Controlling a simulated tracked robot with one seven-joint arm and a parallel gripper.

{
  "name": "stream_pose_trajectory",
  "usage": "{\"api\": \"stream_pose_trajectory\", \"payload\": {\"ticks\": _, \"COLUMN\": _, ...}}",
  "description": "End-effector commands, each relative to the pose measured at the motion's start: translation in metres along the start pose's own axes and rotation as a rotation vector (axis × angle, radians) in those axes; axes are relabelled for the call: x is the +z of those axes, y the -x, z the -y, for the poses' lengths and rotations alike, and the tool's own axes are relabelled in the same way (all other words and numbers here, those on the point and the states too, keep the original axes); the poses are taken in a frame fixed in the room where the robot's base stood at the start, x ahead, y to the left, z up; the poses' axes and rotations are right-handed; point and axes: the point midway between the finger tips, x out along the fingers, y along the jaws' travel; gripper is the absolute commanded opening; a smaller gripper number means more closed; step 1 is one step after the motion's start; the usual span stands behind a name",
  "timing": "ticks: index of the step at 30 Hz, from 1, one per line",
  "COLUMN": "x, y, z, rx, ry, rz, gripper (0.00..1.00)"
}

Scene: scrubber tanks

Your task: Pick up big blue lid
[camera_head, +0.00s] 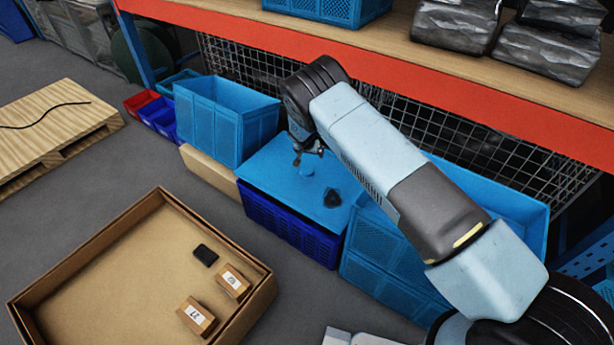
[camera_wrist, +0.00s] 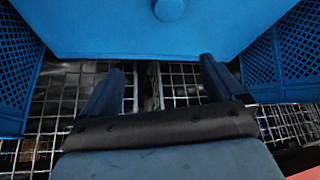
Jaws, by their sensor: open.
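The big blue lid (camera_head: 275,175) is a flat light-blue panel lying on top of a dark blue crate (camera_head: 290,232). In the head view my gripper (camera_head: 308,152) is over the back part of the lid, close to the knob.
Blue crates stand left (camera_head: 225,120) and right (camera_head: 385,265) of the lid. Behind is a wire mesh (camera_head: 240,62) under an orange shelf beam (camera_head: 440,82). An open cardboard box (camera_head: 110,275) and a wooden pallet (camera_head: 50,120) are on the floor at left.

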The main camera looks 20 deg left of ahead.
Motion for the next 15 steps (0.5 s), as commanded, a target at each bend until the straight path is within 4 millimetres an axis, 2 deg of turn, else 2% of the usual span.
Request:
{"api": "stream_pose_trajectory", "payload": {"ticks": 1, "x": 0.012, "y": -0.01, "z": 0.006, "rx": -0.003, "ry": 0.013, "rz": 0.0, "gripper": 0.95}}
{"api": "stream_pose_trajectory", "payload": {"ticks": 3, "x": 0.025, "y": -0.021, "z": 0.012, "rx": -0.007, "ry": 0.02, "rz": -0.003, "gripper": 0.95}}
{"api": "stream_pose_trajectory", "payload": {"ticks": 6, "x": 0.035, "y": -0.03, "z": 0.017, "rx": -0.013, "ry": 0.029, "rz": -0.005, "gripper": 0.95}}
{"api": "stream_pose_trajectory", "payload": {"ticks": 11, "x": 0.042, "y": -0.04, "z": 0.02, "rx": -0.015, "ry": 0.032, "rz": -0.006, "gripper": 0.95}}
{"api": "stream_pose_trajectory", "payload": {"ticks": 15, "x": 0.042, "y": -0.057, "z": 0.02, "rx": -0.015, "ry": 0.031, "rz": -0.005, "gripper": 0.95}}
